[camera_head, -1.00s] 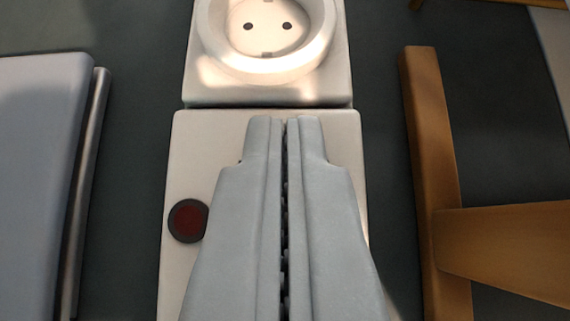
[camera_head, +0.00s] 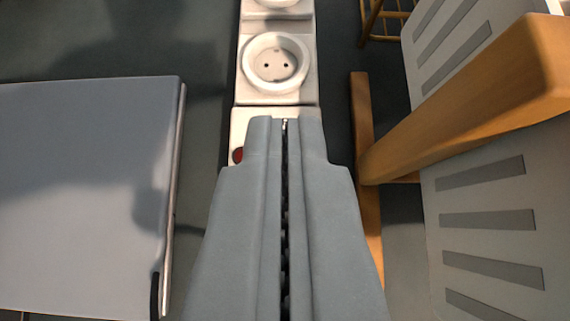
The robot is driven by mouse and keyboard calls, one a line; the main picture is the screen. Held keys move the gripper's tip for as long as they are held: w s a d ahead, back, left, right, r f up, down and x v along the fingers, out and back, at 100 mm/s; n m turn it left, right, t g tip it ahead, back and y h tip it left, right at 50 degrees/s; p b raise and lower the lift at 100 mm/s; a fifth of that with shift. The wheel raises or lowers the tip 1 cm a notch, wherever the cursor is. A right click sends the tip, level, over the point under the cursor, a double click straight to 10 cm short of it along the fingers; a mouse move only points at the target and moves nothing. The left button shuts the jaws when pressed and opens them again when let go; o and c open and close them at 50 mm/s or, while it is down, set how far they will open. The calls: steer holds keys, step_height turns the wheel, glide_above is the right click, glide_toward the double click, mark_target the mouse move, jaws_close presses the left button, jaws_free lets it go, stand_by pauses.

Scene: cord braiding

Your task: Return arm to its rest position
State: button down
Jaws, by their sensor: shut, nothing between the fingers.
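My gripper (camera_head: 285,121) is in the lower middle of the view. Its two grey fingers are pressed together with nothing between them. The fingertips appear over the near part of a white power strip (camera_head: 276,98). A round socket (camera_head: 274,64) with two holes shows just beyond the tips. The strip's dark red button (camera_head: 238,155) is partly covered by the left finger. The near end of the strip is hidden behind my gripper.
A flat grey panel (camera_head: 80,190) with a thin metallic edge lies at the left. At the right are wooden bars (camera_head: 470,100) and a light slatted surface (camera_head: 480,175). A small wooden rack (camera_head: 385,22) stands at the top. Dark floor (camera_head: 205,60) shows between them.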

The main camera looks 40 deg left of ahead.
steer(key=shift+r, duration=0.1)
stand_by(0.4)
steer(key=s+a+r+m+t+h, duration=0.1)
steer(key=s+r, duration=0.4)
steer(key=s, duration=0.6)
steer(key=s+a+r+m+t+h, duration=0.1)
steer(key=s+r+m+t+h, duration=0.2)
steer(key=s, duration=0.9)
steer(key=s+r+m+t+h, duration=0.2)
steer(key=s+r+t, duration=0.3)
steer(key=s, duration=0.6)
steer(key=shift+s+a+r+m, duration=0.25)
steer(key=shift+a+r+m, duration=0.25)
steer(key=shift+r, duration=0.45)
